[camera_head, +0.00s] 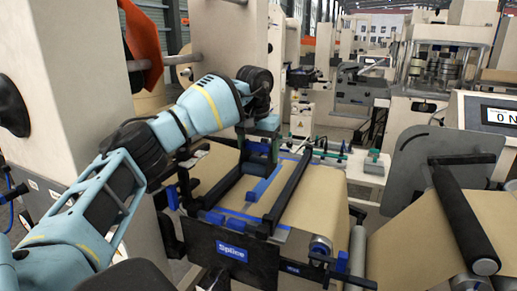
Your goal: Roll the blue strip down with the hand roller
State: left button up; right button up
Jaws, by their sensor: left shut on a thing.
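My left gripper (262,128) is above the far end of the splice table, pointing down. It is shut on a dark, small tool that looks like the hand roller (258,150); the fingers hide part of it. A blue strip (263,186) shows on the brown kraft web (312,205), between the dark bars of the splice unit and just nearer than the held tool. I cannot tell whether the tool touches the strip or web. My right gripper is not in view.
Dark clamp bars (290,187) cross the splice table, with a "Splice" plate (232,251) in front. A side shelf with a green-handled item (374,157) stands behind. A black roller (463,215) and a display (490,116) are at right. An orange part (141,42) hangs upper left.

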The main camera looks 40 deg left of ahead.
pick_arm(q)
jog(key=shift+f, duration=3.05)
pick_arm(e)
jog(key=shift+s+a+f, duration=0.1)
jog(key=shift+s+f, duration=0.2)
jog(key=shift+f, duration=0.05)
pick_arm(q)
jog(key=shift+f+b, duration=0.3)
jog(key=shift+f, duration=0.05)
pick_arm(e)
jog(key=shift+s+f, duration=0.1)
pick_arm(q)
jog(key=shift+w+f, duration=0.1)
jog(key=shift+w, duration=0.05)
jog(key=shift+w+a+f+b, duration=0.1)
jog(key=shift+w+a+b, duration=0.1)
jog(key=shift+w+b, duration=0.35)
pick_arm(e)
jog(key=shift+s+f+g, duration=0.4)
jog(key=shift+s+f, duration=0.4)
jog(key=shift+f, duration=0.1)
pick_arm(q)
jog(key=shift+w, duration=0.1)
